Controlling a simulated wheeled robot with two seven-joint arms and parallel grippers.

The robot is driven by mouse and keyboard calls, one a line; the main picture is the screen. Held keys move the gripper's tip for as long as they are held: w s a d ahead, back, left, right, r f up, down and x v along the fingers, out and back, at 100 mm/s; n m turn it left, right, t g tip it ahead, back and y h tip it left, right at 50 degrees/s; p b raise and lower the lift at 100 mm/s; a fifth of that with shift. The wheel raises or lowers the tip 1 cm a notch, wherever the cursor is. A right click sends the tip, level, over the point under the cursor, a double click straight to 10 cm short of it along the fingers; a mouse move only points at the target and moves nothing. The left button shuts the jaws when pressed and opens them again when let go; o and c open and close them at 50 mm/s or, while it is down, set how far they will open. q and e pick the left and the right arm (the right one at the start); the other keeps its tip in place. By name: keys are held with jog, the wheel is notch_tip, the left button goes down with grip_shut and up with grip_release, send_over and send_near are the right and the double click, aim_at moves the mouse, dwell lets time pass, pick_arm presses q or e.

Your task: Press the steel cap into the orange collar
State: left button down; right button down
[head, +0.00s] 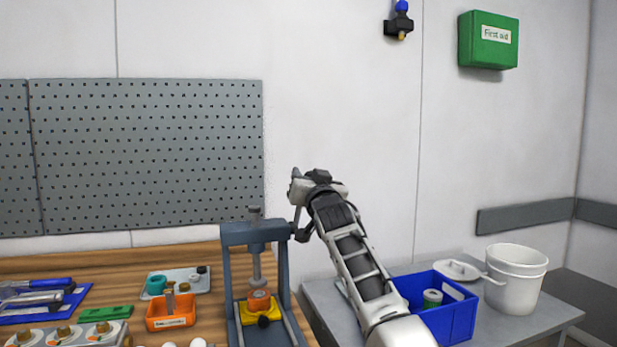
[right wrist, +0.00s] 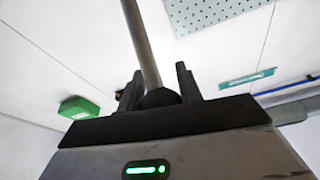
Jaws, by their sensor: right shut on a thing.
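A blue-grey press (head: 238,285) stands on the wooden bench. Its steel ram (head: 257,266) points down at the orange collar (head: 259,301), which sits in a yellow holder (head: 278,306) on the press base. A greyish disc shows at the ram's lower end, just over the collar; I cannot tell whether it is the steel cap. My right gripper (head: 297,187) is raised at the press's right side, shut on the end of the press lever (head: 298,216). In the right wrist view the lever's rod (right wrist: 141,45) ends in a black knob (right wrist: 160,97) between the fingers. My left gripper is out of view.
An orange bin (head: 171,321) and a grey tray (head: 195,277) with small parts stand left of the press. A blue crate (head: 460,318) and white bucket (head: 516,280) stand on a grey table at right. A pegboard (head: 150,150) hangs behind the bench.

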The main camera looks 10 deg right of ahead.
jog(key=shift+w+a+f, duration=0.1)
jog(key=shift+f, duration=0.45)
jog(key=c, duration=1.2)
grip_release()
jog(key=shift+c, duration=0.2)
jog(key=shift+o, duration=1.2)
jog(key=shift+w, duration=0.3)
jog(key=shift+s+r, duration=0.15)
jog(key=shift+s, duration=0.3)
pick_arm(q)
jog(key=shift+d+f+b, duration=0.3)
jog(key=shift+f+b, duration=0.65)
jog(key=shift+b, duration=0.85)
pick_arm(e)
jog(key=v, duration=1.5)
jog(key=shift+s, duration=0.15)
jog(key=shift+c, duration=0.3)
